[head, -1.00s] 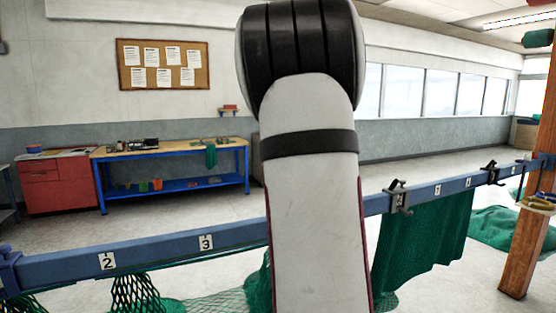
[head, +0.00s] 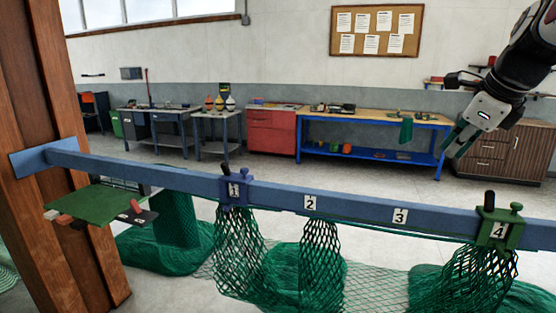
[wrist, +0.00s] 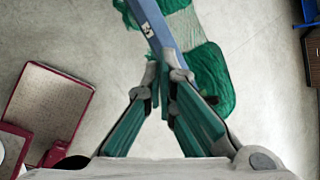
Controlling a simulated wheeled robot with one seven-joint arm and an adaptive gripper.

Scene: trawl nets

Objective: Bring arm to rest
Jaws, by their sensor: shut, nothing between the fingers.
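My gripper (head: 458,142) hangs at the upper right of the head view, its green-padded fingers pointing down and left. In that view it appears above the blue rail (head: 270,194). In the wrist view my gripper (wrist: 166,88) has its fingertips together with nothing held. The rail (wrist: 152,22) and green netting (wrist: 208,72) show past the fingertips there. My arm comes in from the right edge of the head view; most of it is out of frame.
A blue clamp (head: 233,190) and a green clamp (head: 496,228) sit on the rail at marks 1 and 4. Green net (head: 240,250) hangs below. A wooden post (head: 75,200) with a green shelf (head: 95,204) stands left. Benches line the back wall.

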